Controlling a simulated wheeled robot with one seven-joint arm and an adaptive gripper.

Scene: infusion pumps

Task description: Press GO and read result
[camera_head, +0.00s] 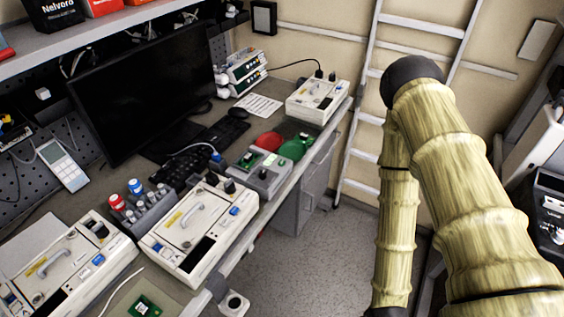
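White pump-like units stand on the bench: one at the front left (75,262), one in the front middle (215,240) and one at the far right end (335,92). I cannot read a GO label or any result at this size. My arm rises at the right and bends down past the bottom edge; my gripper is out of view.
A dark monitor (145,88) and keyboard (180,170) stand at the back of the bench. Red-capped and blue-capped items (135,190) are in a grey holder. A ladder (370,110) leans on the wall. The floor (295,265) right of the bench is clear.

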